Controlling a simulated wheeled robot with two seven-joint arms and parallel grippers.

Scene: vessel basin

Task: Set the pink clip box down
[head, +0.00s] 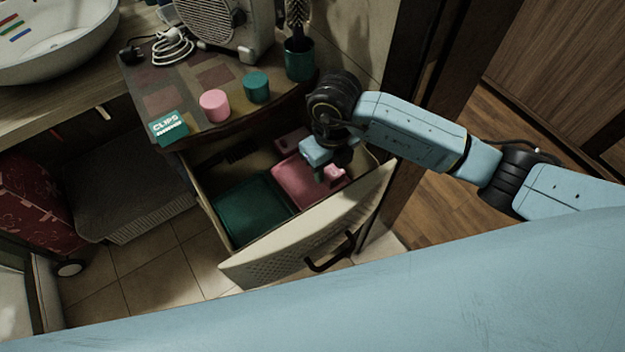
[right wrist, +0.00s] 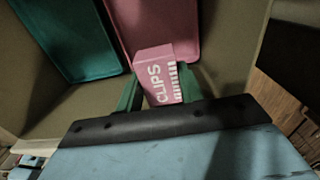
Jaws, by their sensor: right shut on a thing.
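The pink clip box (head: 336,173), lettered CLIPS in the right wrist view (right wrist: 158,80), is between the fingers of my right gripper (head: 326,174). The gripper is shut on it and reaches down into the open drawer (head: 330,226). The box shows over the pink tray (head: 293,186) in the head view. The right wrist view shows its far end against the near part of the pink tray (right wrist: 152,28); I cannot tell whether it touches the tray floor. A green tray (head: 243,212) lies beside the pink one. My left gripper is out of view.
On the cabinet top (head: 215,75) stand a green CLIPS box (head: 168,127), a pink cylinder (head: 214,106), a green cylinder (head: 256,87) and a green brush holder (head: 299,60). The drawer's front panel and walls surround the trays. The green tray looks empty.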

